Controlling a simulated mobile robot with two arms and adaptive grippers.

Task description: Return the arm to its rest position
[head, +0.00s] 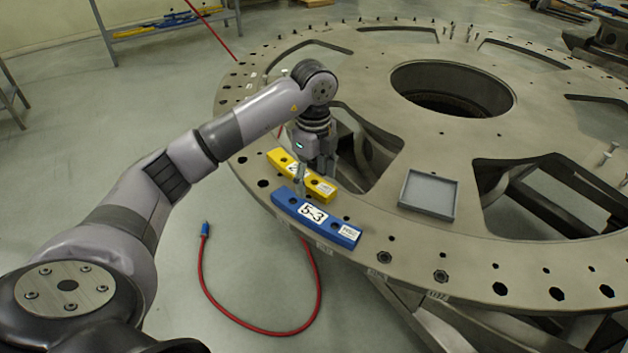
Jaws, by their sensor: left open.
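My left arm reaches in from the left over the round metal turret plate (455,205). My left gripper (316,180) points down at the plate's near left rim, with its fingers apart. The fingers are right at a yellow bar (282,158) with a label, and they cover part of it. I cannot tell whether they touch it. A blue bar (290,205) marked 5-3 lies on the rim in front of the yellow one, apart from the gripper. My right gripper is not in view.
A shallow grey tray (428,194) lies on the plate right of the bars. The plate has cut-outs and a large central hole (452,90). A red hose (203,285) loops on the floor. A shelf (165,30) with coloured bars stands at the back left.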

